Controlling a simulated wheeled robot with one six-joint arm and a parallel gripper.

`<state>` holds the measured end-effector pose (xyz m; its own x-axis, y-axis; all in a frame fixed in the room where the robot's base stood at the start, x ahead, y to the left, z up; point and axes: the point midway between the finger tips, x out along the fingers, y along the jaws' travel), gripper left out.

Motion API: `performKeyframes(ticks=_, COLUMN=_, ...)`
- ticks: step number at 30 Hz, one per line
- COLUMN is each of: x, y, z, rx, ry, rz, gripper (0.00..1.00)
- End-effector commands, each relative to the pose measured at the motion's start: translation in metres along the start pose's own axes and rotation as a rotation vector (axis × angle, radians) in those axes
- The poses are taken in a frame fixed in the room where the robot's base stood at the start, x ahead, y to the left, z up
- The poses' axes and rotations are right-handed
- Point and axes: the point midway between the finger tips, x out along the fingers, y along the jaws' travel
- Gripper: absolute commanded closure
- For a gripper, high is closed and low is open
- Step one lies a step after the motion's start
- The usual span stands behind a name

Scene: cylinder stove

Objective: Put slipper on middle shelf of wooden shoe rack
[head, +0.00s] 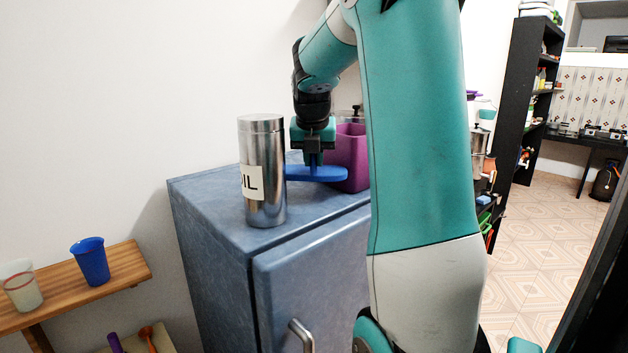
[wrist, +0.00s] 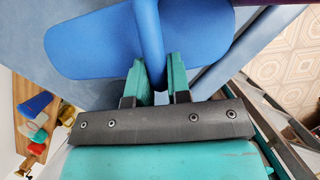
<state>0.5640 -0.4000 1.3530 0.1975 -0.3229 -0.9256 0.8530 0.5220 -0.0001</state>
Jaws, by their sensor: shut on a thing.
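The blue slipper (head: 325,174) is flat and sits just over the top of the blue cabinet, between a metal canister and a purple container. I cannot tell whether it touches the cabinet top. My gripper (head: 313,160) points down and is shut on the slipper's raised strap. In the wrist view, the strap stands between my fingertips (wrist: 156,78), with the slipper's sole (wrist: 92,45) spread on both sides. A wooden rack (head: 128,268) is at the lower left in the head view, with an upper board and a lower board showing. Its other levels are out of view.
The metal canister (head: 264,185) stands close left of the slipper, the purple container (head: 352,150) close right on the blue cabinet (head: 215,200). A blue cup (head: 90,262) and a pale cup (head: 22,288) stand on the rack's upper board. Purple and orange items are on the lower one.

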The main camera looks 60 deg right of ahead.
Motion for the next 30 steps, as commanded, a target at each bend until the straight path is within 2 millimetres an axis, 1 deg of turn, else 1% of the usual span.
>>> performKeyframes(ticks=5, x=0.014, y=0.000, z=-0.006, rx=0.000, ry=0.001, rz=-0.001, gripper=1.00)
performKeyframes(ticks=9, x=0.035, y=0.000, z=-0.014, rx=0.000, ry=0.002, rz=-0.002, gripper=1.00)
performKeyframes(ticks=12, x=0.045, y=0.000, z=-0.019, rx=0.001, ry=0.001, rz=-0.001, gripper=1.00)
performKeyframes(ticks=24, x=0.052, y=0.000, z=-0.021, rx=0.001, ry=-0.002, rz=0.000, gripper=1.00)
performKeyframes(ticks=25, x=0.051, y=0.000, z=-0.021, rx=0.001, ry=-0.001, rz=0.000, gripper=0.78)
performKeyframes(ticks=26, x=0.051, y=0.000, z=-0.021, rx=0.001, ry=-0.001, rz=0.000, gripper=0.71)
performKeyframes(ticks=27, x=0.051, y=0.000, z=-0.021, rx=0.001, ry=-0.001, rz=0.000, gripper=0.62)
performKeyframes(ticks=28, x=0.051, y=0.000, z=-0.021, rx=0.001, ry=-0.001, rz=0.000, gripper=0.57)
performKeyframes(ticks=30, x=0.051, y=0.000, z=-0.021, rx=0.001, ry=-0.001, rz=0.000, gripper=0.57)
